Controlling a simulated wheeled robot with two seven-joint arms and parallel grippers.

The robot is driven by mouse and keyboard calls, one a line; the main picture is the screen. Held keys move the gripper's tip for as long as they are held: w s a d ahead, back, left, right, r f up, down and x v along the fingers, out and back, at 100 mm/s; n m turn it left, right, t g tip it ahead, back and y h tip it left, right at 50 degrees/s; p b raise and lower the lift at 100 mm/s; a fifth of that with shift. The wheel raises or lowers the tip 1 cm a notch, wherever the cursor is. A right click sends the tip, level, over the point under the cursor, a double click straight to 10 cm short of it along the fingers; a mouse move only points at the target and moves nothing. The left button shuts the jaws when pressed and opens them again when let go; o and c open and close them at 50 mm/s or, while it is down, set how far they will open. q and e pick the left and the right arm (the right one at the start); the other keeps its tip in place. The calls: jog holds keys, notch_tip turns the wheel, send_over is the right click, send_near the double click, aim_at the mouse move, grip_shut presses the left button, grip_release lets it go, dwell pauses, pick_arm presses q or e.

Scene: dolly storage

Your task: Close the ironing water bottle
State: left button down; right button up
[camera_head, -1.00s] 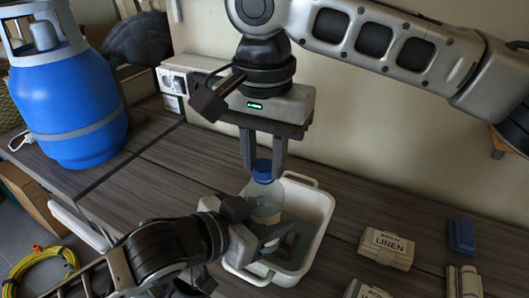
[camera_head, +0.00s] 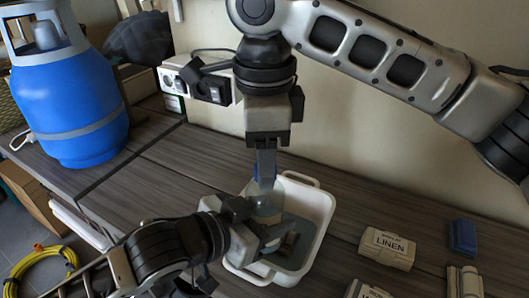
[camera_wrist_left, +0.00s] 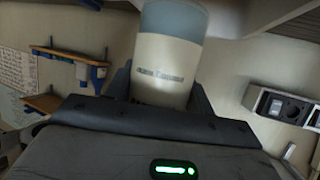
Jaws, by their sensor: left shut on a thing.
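A clear, pale water bottle (camera_head: 264,212) stands upright over the white tub in the head view. My left gripper (camera_head: 262,226) is shut on its body. In the left wrist view the bottle (camera_wrist_left: 165,72) sits between the left gripper's fingers. A blue cap (camera_head: 256,173) is at the bottle's top, mostly hidden behind a finger of my right gripper (camera_head: 265,178). My right gripper points down from above at the cap, its fingers seen edge-on, so their gap and grip cannot be told.
A LINEN box (camera_head: 387,248) and a blue block (camera_head: 462,237) lie on the right of the bench. A blue gas cylinder (camera_head: 75,115) stands at the left.

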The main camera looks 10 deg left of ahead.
jog(key=shift+r, duration=0.1)
jog(key=shift+r, duration=2.15)
jog(key=shift+c, duration=0.4)
